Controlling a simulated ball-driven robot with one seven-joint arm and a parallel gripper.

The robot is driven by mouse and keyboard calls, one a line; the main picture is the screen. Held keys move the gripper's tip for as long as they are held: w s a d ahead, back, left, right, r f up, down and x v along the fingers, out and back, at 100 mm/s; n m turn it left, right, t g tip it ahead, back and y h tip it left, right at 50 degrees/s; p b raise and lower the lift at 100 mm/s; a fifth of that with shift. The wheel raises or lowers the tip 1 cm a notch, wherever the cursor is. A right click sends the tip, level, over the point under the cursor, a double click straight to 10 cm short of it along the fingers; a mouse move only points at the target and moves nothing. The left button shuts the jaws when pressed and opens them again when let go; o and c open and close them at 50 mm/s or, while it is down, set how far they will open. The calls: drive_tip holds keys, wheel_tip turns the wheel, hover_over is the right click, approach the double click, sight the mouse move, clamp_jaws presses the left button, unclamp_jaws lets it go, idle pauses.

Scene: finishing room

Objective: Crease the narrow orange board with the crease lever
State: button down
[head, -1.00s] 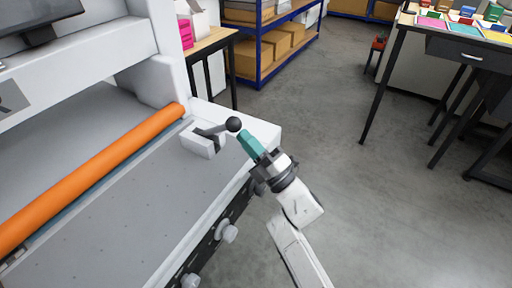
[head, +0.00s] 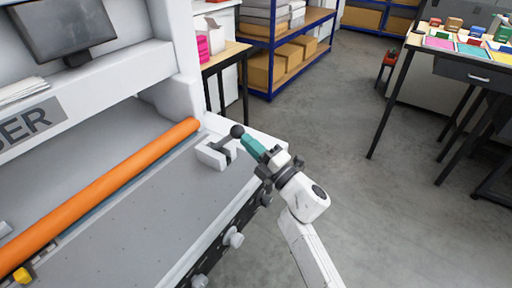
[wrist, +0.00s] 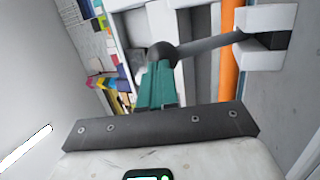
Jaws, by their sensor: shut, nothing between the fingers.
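The crease lever is a dark arm with a black ball knob (head: 237,131), mounted on a white block (head: 212,154) at the far end of the grey machine bed. My gripper (head: 248,143) has teal fingers, shut and empty. Its tips are at the knob's near right side, seemingly touching it. In the wrist view the knob (wrist: 162,52) sits just beyond the teal fingertips (wrist: 158,75), with the lever arm running right to the block. I cannot make out a narrow orange board; the long orange piece (head: 110,185) across the bed looks like a round roller.
The white machine carries a monitor (head: 65,32) on top and knobs (head: 233,238) along its front. A small yellow piece (head: 22,275) is at lower left. Blue shelving (head: 270,55) with boxes stands behind; a table (head: 465,50) with coloured items is at right. Grey floor lies open between.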

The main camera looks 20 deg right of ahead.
sight(240, 128)
drive_tip(key=r, duration=0.1)
drive_tip(key=w+a+r+p, duration=0.1)
drive_tip(key=w+r+p, duration=0.1)
drive_tip(key=shift+w+a+r, duration=0.25)
drive_tip(key=shift+a+r, duration=0.15)
drive_tip(key=w+a+r+g, duration=0.2)
drive_tip(key=w+a+r, duration=0.2)
drive_tip(key=w, duration=0.5)
drive_tip(key=shift+a+h+p, duration=0.3)
drive_tip(key=shift+a+p, duration=0.05)
drive_tip(key=shift+a, duration=1)
drive_tip(key=shift+r, duration=0.15)
